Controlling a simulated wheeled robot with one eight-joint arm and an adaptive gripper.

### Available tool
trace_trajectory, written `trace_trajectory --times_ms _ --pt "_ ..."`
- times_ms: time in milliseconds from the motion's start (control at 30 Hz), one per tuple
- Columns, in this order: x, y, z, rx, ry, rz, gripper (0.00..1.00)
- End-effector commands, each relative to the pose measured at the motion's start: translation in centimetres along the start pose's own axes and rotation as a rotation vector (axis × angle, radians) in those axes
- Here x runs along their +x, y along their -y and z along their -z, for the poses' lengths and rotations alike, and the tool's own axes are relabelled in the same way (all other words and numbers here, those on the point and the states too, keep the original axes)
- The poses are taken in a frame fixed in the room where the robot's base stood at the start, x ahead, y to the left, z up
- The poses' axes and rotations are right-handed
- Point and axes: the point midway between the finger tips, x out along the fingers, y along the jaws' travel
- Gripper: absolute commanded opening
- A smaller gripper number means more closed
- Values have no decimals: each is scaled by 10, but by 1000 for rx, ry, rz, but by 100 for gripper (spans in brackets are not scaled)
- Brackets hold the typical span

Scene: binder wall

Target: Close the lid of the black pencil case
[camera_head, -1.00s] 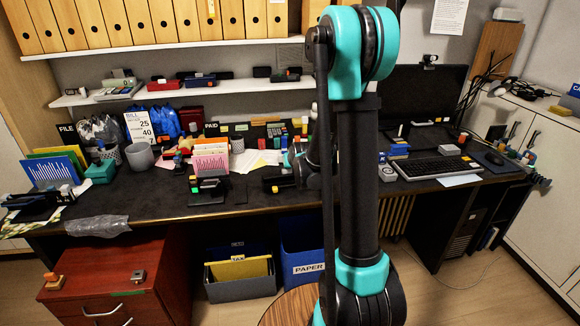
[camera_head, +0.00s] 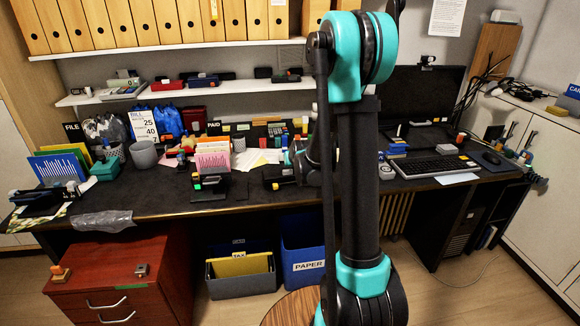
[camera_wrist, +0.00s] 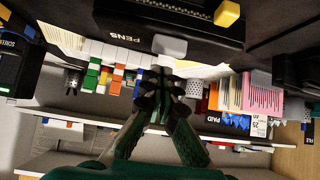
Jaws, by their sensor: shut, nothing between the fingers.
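A black case marked PENS (camera_wrist: 120,28) fills the upper middle of the wrist view, its lettering upside down. A pale grey block (camera_wrist: 169,46) shows at its near edge, just beyond my fingertips. How far its lid stands open I cannot tell. My gripper (camera_wrist: 164,78) is shut and empty, close to the case's edge; contact is unclear. In the head view my gripper (camera_head: 300,160) is partly hidden by my arm, over the middle of the desk. A dark item (camera_head: 278,176) lies beside it there; whether it is the case is unclear.
The desk (camera_head: 150,196) holds a pink card stack (camera_head: 213,160), a grey cup (camera_head: 143,154) and a keyboard (camera_head: 434,165). Shelves (camera_head: 230,87) stand behind. A red drawer cabinet (camera_head: 110,270) and a blue paper bin (camera_head: 302,250) are below.

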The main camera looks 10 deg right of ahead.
Motion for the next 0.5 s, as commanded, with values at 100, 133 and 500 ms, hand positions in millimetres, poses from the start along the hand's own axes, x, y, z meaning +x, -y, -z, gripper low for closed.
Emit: trace_trajectory --times_ms 100,133,500 --pt "-2 0 4 0 0 0 0" --pt "-3 0 6 0 0 0 0" --pt "-25 0 24 0 0 0 0"
